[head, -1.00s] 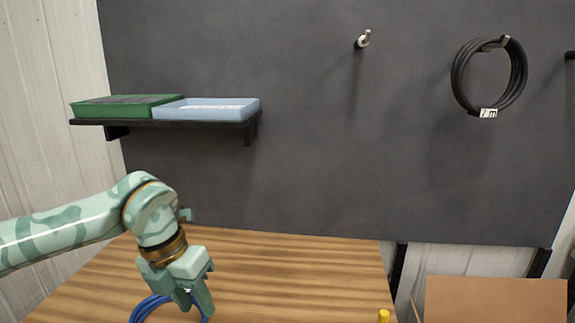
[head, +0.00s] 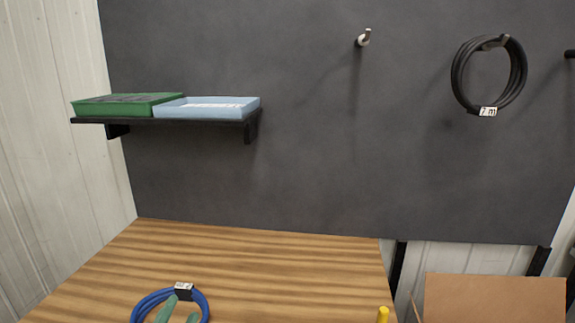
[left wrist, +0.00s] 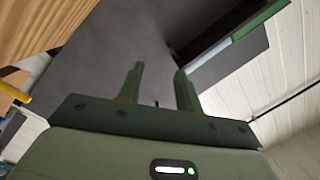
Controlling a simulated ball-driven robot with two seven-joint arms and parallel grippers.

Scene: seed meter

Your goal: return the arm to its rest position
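My left gripper (head: 178,313) shows only by its green fingertips at the bottom edge of the head view, in front of the blue cable coil (head: 146,298) in the picture. In the left wrist view its two fingers (left wrist: 159,70) stand apart with nothing between them, so it is open and empty. The blue coil lies on the wooden table (head: 290,275) and has a dark tie with a white label (head: 184,287). The rest of my left arm is out of the head view. My right gripper is not in view.
A wall shelf (head: 180,122) holds a green tray (head: 125,105) and a light blue tray (head: 207,108). A black coil (head: 461,75) hangs on the dark panel (head: 310,170); another hook (head: 364,38) is bare. A yellow post (head: 383,315) and a cardboard box (head: 495,300) are at lower right.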

